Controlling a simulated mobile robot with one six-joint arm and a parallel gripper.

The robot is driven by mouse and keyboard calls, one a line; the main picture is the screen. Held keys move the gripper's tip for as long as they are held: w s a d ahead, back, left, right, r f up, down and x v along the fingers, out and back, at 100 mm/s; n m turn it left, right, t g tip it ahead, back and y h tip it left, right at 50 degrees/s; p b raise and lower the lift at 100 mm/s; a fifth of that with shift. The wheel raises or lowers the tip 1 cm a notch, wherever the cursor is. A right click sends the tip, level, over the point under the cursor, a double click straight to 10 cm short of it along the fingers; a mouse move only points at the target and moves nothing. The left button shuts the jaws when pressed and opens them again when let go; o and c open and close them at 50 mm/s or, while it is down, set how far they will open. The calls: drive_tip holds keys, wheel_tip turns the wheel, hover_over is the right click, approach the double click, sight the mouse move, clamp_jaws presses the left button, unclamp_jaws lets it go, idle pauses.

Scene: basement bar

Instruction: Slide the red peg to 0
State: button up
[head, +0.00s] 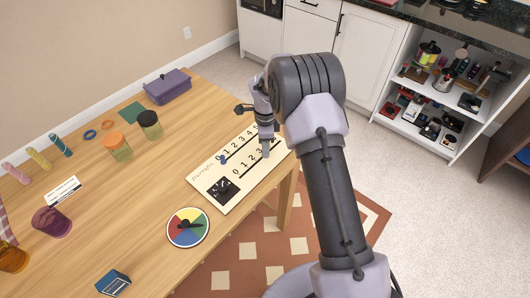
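A cream number board (207,178) lies near the right edge of the wooden table. It has two rows of printed numbers starting at 0, with a dark slot line along each row, and a dark picture square at its near-left corner. A small blue peg (222,159) stands near the 0 of the far row. I cannot make out a red peg; my arm and gripper cover the right part of the board. My gripper (266,152) points down over the higher numbers of the near row. Its fingers are too small and overlapped to show their opening or any hold.
A colour wheel (188,228) lies just in front of the board. Two jars (150,125) (118,147), a purple box (168,87) and a green square (132,112) are behind and left. Bare wood lies left of the board; the table edge is close on its right.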

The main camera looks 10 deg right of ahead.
drive_tip(key=shift+f, duration=0.75)
drive_tip(key=shift+c, duration=0.5)
clamp_jaws()
idle(0.4)
